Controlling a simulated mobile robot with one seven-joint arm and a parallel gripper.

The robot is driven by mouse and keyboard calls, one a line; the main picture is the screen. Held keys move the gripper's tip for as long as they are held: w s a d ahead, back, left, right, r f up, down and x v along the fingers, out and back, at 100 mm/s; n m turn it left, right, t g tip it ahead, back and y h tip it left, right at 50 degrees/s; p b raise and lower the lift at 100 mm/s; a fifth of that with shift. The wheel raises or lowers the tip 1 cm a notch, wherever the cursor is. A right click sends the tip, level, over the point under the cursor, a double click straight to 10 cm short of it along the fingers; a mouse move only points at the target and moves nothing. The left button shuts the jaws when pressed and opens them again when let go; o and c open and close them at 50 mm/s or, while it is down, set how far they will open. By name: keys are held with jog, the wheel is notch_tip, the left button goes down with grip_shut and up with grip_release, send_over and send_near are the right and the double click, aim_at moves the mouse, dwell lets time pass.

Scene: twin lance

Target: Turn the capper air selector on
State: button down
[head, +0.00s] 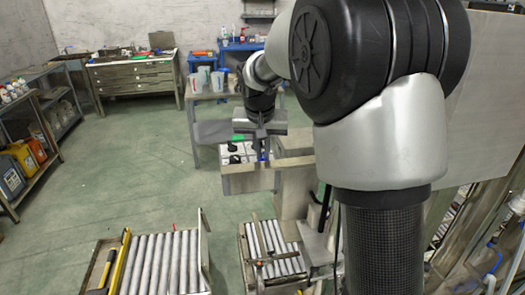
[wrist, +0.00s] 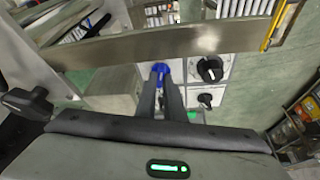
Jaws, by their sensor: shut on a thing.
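My gripper (wrist: 161,80) has its two fingers close together on a small blue knob (wrist: 160,68) in the wrist view. The knob sits on a pale panel, and its lower part is hidden between the fingers. Two black knobs, an upper one (wrist: 210,69) and a lower one (wrist: 205,99), stand just right of the fingers. In the head view my gripper (head: 262,148) points down at the panel (head: 228,158), with a bit of blue at its tips. I cannot read any label, or tell which way the blue knob points.
A wide metal beam (wrist: 130,48) crosses the wrist view just beyond the fingers; this metal edge (head: 247,182) also shows in the head view. Roller conveyors (head: 160,262) lie at the front. A shelf (head: 40,150) stands left. Green floor between is clear.

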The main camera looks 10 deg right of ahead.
jog(key=n, duration=0.1)
jog(key=n+y, duration=0.1)
jog(key=n, duration=0.1)
jog(key=n+y, duration=0.1)
jog(key=n, duration=0.1)
jog(key=shift+d, duration=0.25)
jog(key=shift+n+y, duration=0.8)
jog(key=shift+n, duration=1.4)
jog(key=c, duration=1.9)
grip_release()
jog(key=shift+o, duration=0.2)
jog(key=v, duration=1.7)
jog(key=shift+w+d+r+p, duration=0.15)
jog(key=shift+w+r+p, duration=0.15)
jog(key=shift+p, duration=0.05)
